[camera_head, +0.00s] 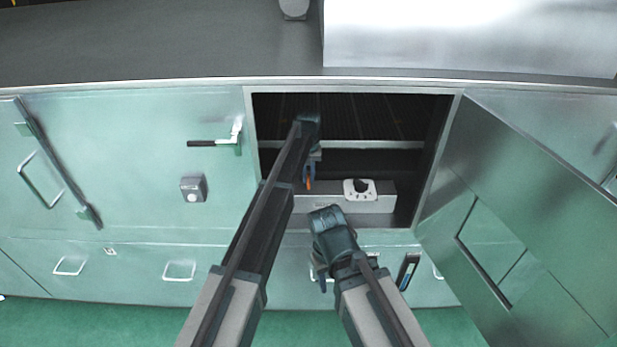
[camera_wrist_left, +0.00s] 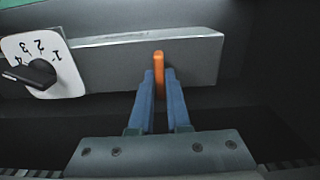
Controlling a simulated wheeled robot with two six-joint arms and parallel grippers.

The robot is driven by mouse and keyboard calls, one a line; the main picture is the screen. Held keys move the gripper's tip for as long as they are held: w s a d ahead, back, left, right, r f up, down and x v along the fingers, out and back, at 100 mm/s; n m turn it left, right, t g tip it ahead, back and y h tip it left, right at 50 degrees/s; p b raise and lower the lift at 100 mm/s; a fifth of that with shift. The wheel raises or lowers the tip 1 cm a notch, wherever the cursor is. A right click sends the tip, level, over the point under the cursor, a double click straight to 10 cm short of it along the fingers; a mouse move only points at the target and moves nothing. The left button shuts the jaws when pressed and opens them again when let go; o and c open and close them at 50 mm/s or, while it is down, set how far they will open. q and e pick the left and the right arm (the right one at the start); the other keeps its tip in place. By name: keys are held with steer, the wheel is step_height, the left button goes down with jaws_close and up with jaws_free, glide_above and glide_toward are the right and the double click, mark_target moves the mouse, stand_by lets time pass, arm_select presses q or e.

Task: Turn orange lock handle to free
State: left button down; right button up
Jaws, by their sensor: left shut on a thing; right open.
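The orange lock handle (camera_wrist_left: 159,68) stands out from a grey metal box (camera_wrist_left: 205,55) inside the open cabinet. My left gripper (camera_wrist_left: 160,88) is shut on the handle, with a blue finger on each side of it. In the head view the handle (camera_head: 308,184) shows as a small orange spot beside the fingers of my left gripper (camera_head: 309,170). My right gripper (camera_head: 318,276) is lower, in front of the cabinet, apart from the handle. The right fingers are partly hidden in the head view.
A white numbered dial plate with a black knob (camera_head: 359,188) sits right of the handle. The cabinet door (camera_head: 540,215) stands open at the right. The opening's metal frame (camera_head: 251,130) surrounds my left arm. A counter (camera_head: 160,45) lies above.

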mark_target(308, 178)
arm_select(q)
steer(key=c, duration=0.9)
jaws_free()
steer(key=shift+r, duration=0.15)
step_height(308, 178, up, 7)
steer(key=p, duration=0.7)
steer(key=shift+r+p, duration=0.2)
steer(key=shift+p, duration=0.15)
steer(key=shift+f, duration=0.1)
